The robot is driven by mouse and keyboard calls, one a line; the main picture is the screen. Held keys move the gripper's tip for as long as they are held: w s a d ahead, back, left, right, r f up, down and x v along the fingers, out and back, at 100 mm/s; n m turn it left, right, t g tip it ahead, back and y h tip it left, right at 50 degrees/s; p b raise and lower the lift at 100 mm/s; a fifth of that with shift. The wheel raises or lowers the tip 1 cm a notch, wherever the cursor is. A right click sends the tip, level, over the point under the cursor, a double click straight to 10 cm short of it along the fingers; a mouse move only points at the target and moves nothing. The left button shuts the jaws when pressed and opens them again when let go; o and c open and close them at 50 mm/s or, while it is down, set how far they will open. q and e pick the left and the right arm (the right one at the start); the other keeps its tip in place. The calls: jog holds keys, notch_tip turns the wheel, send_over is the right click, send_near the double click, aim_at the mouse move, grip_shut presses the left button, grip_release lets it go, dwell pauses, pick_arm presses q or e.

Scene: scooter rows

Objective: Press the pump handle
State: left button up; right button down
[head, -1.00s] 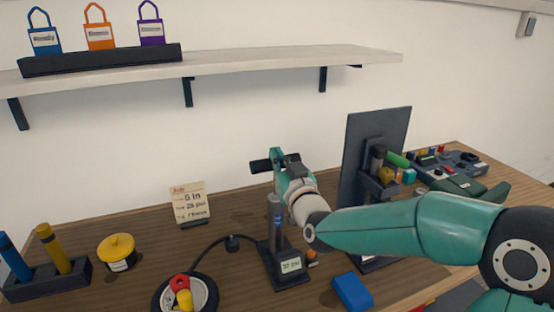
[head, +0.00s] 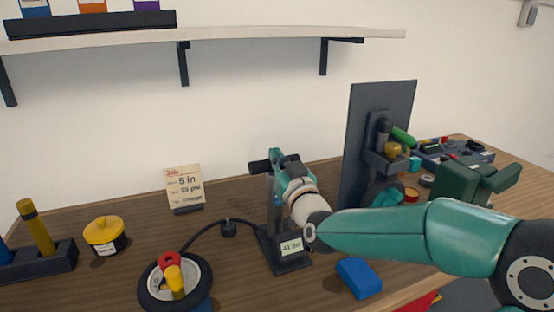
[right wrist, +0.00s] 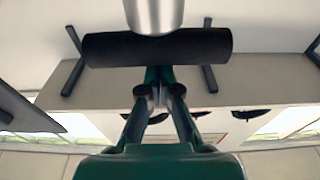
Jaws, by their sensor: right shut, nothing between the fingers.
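The pump (head: 288,262) stands on the wooden bench, and the small display on its base reads about 41 psi. Its black crossbar handle (head: 259,167) is at the top, partly hidden by my right gripper (head: 277,158). In the right wrist view the handle (right wrist: 205,47) lies crosswise just beyond the closed fingertips of that gripper (right wrist: 158,88), with a silver rod at its middle. The fingers are shut with nothing between them and are at the handle; exact contact is hard to see. My left gripper is not in view.
A black hose (head: 205,232) runs from the pump towards a small wheel (head: 148,290). A blue block (head: 358,278) lies right of the pump. A card (head: 184,186) stands behind, and a tall dark panel (head: 362,120) stands at right. A shelf (head: 270,40) crosses above.

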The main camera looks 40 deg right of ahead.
jog(key=r+p, duration=0.1)
jog(key=r, duration=0.2)
jog(key=r+p, duration=0.1)
jog(key=shift+w+d+r+p, duration=0.1)
jog(key=shift+w+r+p, duration=0.2)
jog(key=shift+w, duration=0.1)
jog(key=b+v, duration=0.3)
jog(key=v, duration=0.7)
jog(key=shift+f, duration=0.3)
dwell(0.8)
